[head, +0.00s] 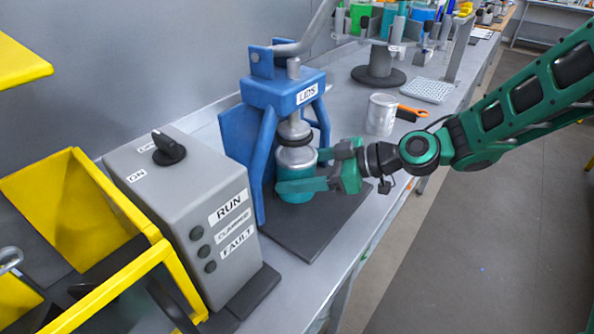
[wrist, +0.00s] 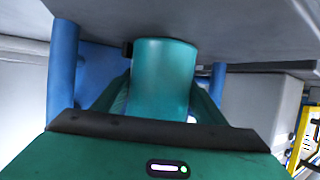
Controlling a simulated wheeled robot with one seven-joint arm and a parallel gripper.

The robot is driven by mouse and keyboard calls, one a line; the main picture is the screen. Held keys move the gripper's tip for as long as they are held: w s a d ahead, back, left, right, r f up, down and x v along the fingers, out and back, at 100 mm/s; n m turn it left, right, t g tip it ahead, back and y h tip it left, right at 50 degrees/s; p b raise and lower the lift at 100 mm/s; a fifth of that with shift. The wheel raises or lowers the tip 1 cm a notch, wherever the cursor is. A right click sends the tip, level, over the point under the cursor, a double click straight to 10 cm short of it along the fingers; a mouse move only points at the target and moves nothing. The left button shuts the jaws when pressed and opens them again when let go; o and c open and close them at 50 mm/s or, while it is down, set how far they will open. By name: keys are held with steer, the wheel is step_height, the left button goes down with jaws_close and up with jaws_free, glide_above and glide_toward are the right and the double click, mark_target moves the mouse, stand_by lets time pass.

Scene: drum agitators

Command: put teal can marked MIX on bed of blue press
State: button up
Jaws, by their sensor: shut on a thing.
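The blue press (head: 290,92) marked LIDS stands on the bench in the head view, with its ram pointing down over a dark bed plate (head: 318,232). The teal can (head: 294,193) is upright under the ram, at the bed. It also shows between my fingers in the wrist view (wrist: 163,75). Its MIX label is not visible. My gripper (head: 300,178) reaches in from the right and is shut around the can's sides. The ram's end is very close to the can's top; I cannot tell if they touch. Whether the can's base rests on the bed is unclear.
A grey control box (head: 185,205) with RUN and FAULT labels stands left of the press. A yellow rack (head: 75,220) is further left. The aisle on the right is clear.

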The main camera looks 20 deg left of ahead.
steer(key=shift+f, duration=0.1)
steer(key=o, duration=1.4)
steer(key=v, duration=1.2)
